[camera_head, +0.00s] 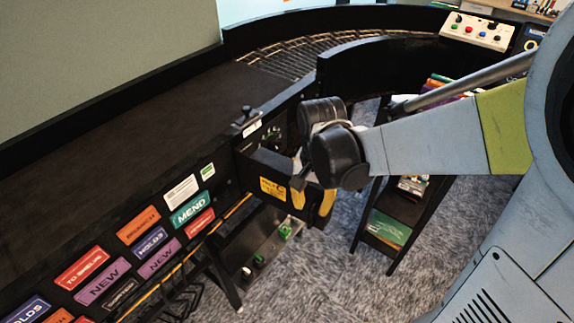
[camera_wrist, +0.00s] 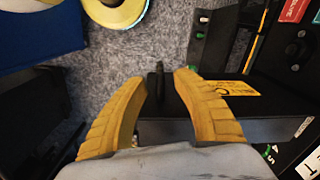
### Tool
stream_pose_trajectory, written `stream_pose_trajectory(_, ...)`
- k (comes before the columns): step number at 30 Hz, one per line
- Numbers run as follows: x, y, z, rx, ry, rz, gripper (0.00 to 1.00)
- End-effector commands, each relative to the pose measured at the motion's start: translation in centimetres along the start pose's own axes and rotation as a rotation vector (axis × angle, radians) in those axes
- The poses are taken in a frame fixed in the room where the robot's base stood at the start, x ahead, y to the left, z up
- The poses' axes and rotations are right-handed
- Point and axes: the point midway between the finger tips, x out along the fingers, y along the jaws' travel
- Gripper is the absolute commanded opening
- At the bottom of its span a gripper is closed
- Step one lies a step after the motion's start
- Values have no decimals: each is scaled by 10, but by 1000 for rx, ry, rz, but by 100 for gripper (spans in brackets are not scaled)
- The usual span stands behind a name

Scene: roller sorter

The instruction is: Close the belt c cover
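The belt C cover (camera_head: 262,168) is a black panel with a yellow label on the conveyor's side. It stands out from the side, and a control panel (camera_head: 272,133) with knobs shows above and behind it. In the wrist view the cover (camera_wrist: 190,92) lies at the right, its yellow label reading "C". My gripper (camera_head: 312,203) is at the cover's outer right end. Its two yellow fingers are apart in the wrist view (camera_wrist: 160,75). A thin dark upright piece (camera_wrist: 158,82) shows between the fingertips; I cannot tell whether they touch it.
The black conveyor (camera_head: 130,105) runs along the left and curves into rollers at the back. A lower shelf (camera_head: 262,255) with green buttons sits beneath the cover. A black book rack (camera_head: 385,225) stands right of my gripper. Carpet between them is clear.

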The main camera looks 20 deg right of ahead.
Motion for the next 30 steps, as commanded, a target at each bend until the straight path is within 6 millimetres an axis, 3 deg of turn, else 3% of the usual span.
stream_pose_trajectory(3,30,0,0,-1,0,0,34)
stream_pose_trajectory(10,68,0,0,-1,1,-1,34)
stream_pose_trajectory(15,80,0,0,-1,1,-1,34)
stream_pose_trajectory(24,81,0,0,-2,1,-1,33)
stream_pose_trajectory(27,81,0,0,-2,1,-1,2)
stream_pose_trajectory(30,81,0,0,-2,1,-1,0)
